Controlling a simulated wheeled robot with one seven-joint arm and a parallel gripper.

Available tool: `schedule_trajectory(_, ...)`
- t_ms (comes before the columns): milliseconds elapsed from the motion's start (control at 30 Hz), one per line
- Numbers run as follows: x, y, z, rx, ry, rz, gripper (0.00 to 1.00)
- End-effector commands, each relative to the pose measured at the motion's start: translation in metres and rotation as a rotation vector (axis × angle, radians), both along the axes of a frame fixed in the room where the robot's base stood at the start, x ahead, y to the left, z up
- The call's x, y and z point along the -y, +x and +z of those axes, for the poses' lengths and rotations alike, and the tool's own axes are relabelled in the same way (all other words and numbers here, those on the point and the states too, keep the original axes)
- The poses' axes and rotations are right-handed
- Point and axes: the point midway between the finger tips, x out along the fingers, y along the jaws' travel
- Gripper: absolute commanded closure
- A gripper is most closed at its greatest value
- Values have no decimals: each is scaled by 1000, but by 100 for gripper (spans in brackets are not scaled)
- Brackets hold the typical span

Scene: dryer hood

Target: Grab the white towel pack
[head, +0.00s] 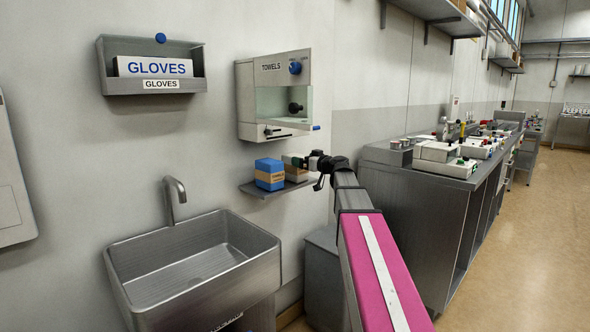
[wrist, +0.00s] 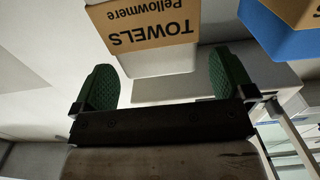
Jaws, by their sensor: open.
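The white towel pack (wrist: 150,65) has a tan label reading "TOWELS Pellowmere", upside down in the wrist view. In the head view the white pack (head: 295,174) stands on the small wall shelf (head: 262,190), partly hidden behind a blue pack and my gripper. My gripper (wrist: 163,78) is open, with one green-padded finger on either side of the white pack's near end. Gaps show between the pads and the pack. In the head view my gripper (head: 304,162) is at the shelf's right end.
A blue pack with a tan label (head: 270,174) stands just left of the white one; the blue pack also shows in the wrist view (wrist: 285,32). A towel dispenser (head: 274,95) hangs above the shelf. A sink (head: 196,270) is below left, a workbench (head: 420,195) to the right.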

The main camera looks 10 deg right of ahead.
Motion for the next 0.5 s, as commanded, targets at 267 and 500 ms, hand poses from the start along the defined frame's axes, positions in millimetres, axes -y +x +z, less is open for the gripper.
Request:
schedule_trajectory(267,-22,34,2,-1,-1,1,0)
schedule_trajectory(500,-26,37,1,-1,-1,0,0)
